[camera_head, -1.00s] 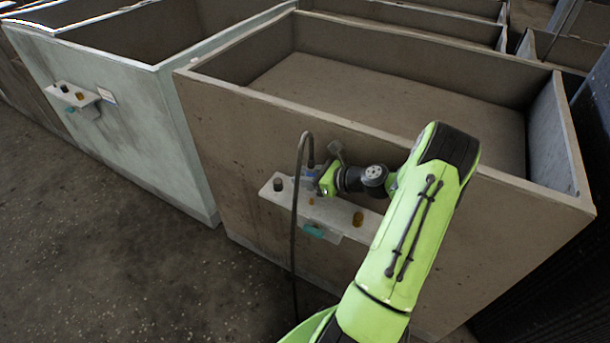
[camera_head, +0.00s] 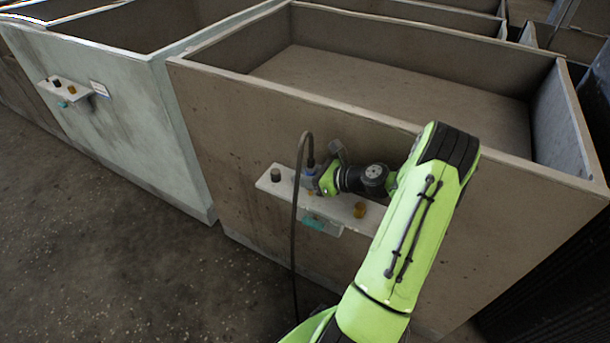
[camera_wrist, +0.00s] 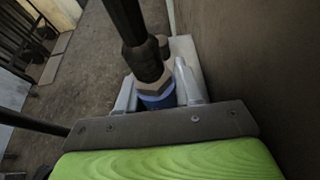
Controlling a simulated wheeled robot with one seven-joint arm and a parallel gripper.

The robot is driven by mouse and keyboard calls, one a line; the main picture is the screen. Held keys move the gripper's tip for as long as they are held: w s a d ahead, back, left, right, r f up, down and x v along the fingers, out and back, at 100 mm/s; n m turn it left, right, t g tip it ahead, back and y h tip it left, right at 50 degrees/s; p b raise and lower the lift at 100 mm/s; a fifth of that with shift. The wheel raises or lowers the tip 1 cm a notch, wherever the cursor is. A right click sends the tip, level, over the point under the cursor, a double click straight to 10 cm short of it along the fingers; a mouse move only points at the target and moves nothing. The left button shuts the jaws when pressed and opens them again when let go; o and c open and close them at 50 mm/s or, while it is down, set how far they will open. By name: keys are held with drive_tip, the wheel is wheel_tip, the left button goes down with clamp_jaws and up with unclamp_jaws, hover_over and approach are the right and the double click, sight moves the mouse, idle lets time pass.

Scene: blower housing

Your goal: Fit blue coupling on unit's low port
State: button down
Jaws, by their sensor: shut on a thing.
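The blue coupling (camera_wrist: 157,98) sits between my gripper's two fingers in the wrist view, with a metal nut and a black hose (camera_wrist: 140,55) above it. In the head view my gripper (camera_head: 313,182) is shut on the coupling, just above the white shelf-like unit (camera_head: 345,217) on the brown bin's wall. The unit carries a dark cap (camera_head: 276,174) at its left, an amber fitting (camera_head: 360,209) at its right and a teal part (camera_head: 314,223) low on its front. Whether the coupling touches a port is hidden by my gripper.
The hose (camera_head: 296,215) loops up and hangs down in front of the unit to the floor. The brown bin wall (camera_head: 230,130) stands close behind my gripper. A pale bin (camera_head: 135,130) at the left carries a similar unit (camera_head: 62,88). The floor at the lower left is clear.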

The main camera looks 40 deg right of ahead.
sight(305, 192)
drive_tip(key=shift+f, duration=1.45)
idle(0.3)
drive_tip(key=c, duration=0.7)
unclamp_jaws()
drive_tip(key=shift+o, duration=0.2)
drive_tip(key=p+v, duration=0.4)
drive_tip(key=v, duration=1.2)
drive_tip(key=shift+w, duration=0.1)
